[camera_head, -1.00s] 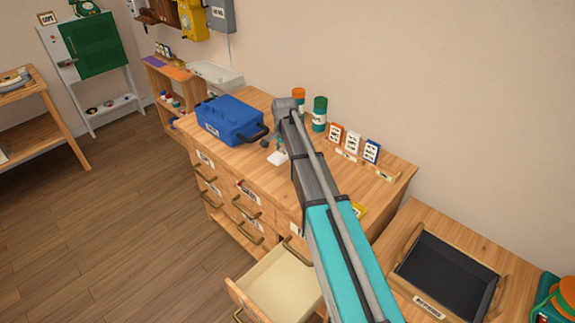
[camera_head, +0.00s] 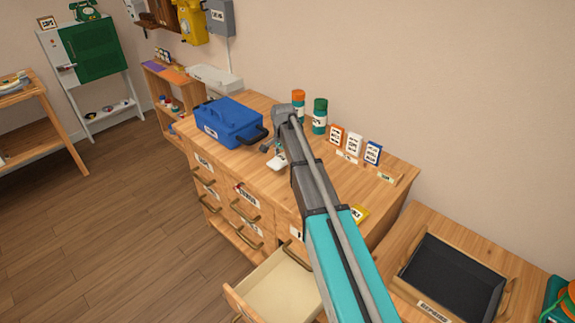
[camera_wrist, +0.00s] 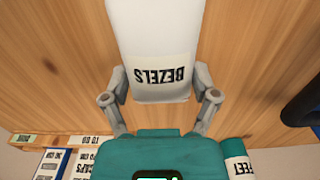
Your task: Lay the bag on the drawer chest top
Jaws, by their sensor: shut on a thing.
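A white bag labelled BEZELS (camera_wrist: 150,40) is between the two grey fingers of my gripper (camera_wrist: 160,88) in the wrist view, with a finger pressed to each side. In the head view the white bag (camera_head: 277,161) shows small at my gripper, over the drawer chest top (camera_head: 340,181), a light wooden surface. Whether the bag touches the wood or hangs just above it, I cannot tell. My arm hides part of the chest top.
A blue toolbox (camera_head: 228,122) stands left of my gripper. Orange-capped (camera_head: 298,104) and green (camera_head: 319,116) canisters and several small card boxes (camera_head: 353,145) line the back. A front drawer (camera_head: 270,290) is open. A black-lined tray (camera_head: 452,275) is at right.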

